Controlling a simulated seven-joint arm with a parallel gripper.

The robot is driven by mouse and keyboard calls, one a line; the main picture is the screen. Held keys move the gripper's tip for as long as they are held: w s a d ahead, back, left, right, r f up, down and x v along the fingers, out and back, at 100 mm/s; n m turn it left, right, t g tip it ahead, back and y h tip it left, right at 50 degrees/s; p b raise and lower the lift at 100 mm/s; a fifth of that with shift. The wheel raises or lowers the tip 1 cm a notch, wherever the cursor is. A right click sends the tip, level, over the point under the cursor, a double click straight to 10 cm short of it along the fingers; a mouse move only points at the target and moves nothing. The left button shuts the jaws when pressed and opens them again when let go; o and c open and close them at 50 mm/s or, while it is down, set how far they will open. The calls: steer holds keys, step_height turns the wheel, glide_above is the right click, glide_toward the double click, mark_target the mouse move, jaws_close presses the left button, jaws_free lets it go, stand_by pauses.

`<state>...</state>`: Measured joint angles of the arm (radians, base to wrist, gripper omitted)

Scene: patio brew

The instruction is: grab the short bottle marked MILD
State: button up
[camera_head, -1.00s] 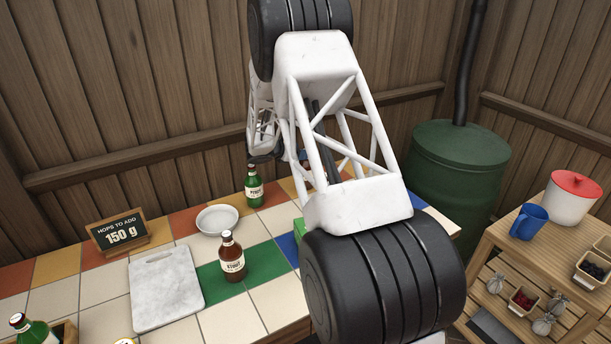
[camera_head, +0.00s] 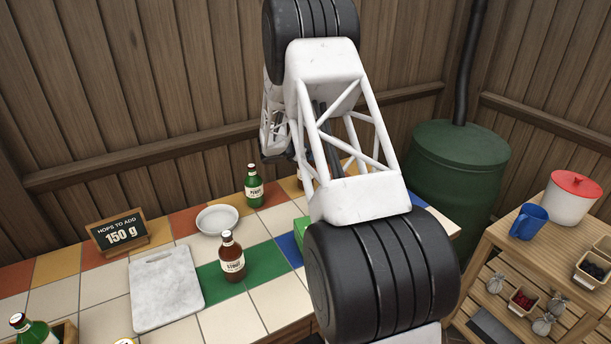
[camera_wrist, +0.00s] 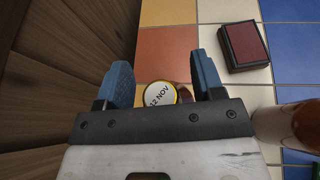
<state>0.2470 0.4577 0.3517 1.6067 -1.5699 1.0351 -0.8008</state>
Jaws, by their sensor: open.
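In the wrist view my gripper (camera_wrist: 162,70) is open, its two blue fingers apart and pointing down at the tiles. Between them is a round pale cap with a yellow rim (camera_wrist: 159,94), marked 12 NOV. A bit of brown shows beside it, so it seems to top a brown bottle; no side label shows. In the head view a green bottle (camera_head: 254,190) stands upright at the back, its label too small to read surely. A brown bottle (camera_head: 231,262) nearer the front seems marked STOUT. I cannot make out the word MILD anywhere. My arm hides the gripper in the head view.
A brown rounded object (camera_wrist: 290,124) stands right of my gripper, and a dark red box (camera_wrist: 244,45) lies beyond. The wooden wall (camera_wrist: 60,60) is close on the left. A white bowl (camera_head: 217,220) and marble board (camera_head: 166,288) lie on the tiled counter.

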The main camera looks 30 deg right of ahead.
stand_by(0.5)
jaws_close()
